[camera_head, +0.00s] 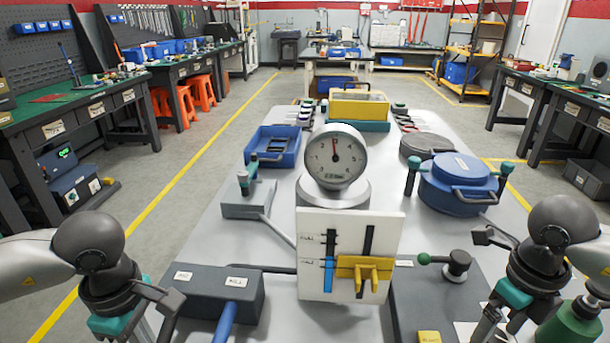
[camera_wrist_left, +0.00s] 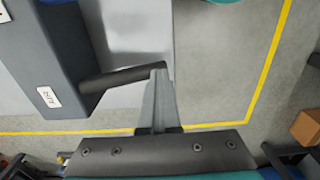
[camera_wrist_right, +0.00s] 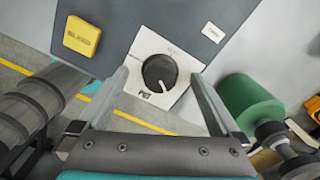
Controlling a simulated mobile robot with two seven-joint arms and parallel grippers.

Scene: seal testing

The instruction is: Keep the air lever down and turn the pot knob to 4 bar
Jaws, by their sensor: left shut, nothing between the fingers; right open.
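The pot knob (camera_wrist_right: 158,70) is a dark round knob with a white pointer, on a white plate (camera_wrist_right: 190,60) in the right wrist view. Its pointer slants to the lower right there. My right gripper (camera_wrist_right: 159,75) is open, its fingers on either side of the knob in that view; contact is unclear. A dark bar, seemingly the air lever (camera_wrist_left: 122,79), projects from a grey box (camera_wrist_left: 60,50) in the left wrist view. My left gripper (camera_wrist_left: 158,75) is shut and empty, its tips at the bar's end. I cannot tell how far down the lever is.
A dial gauge (camera_head: 335,157) with a near-upright needle stands mid-table behind a white panel (camera_head: 312,270) with a yellow slider (camera_head: 364,272). A blue lidded pot (camera_head: 458,180) is at right. A yellow block (camera_wrist_right: 82,36) and green cylinder (camera_wrist_right: 250,105) flank the knob.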

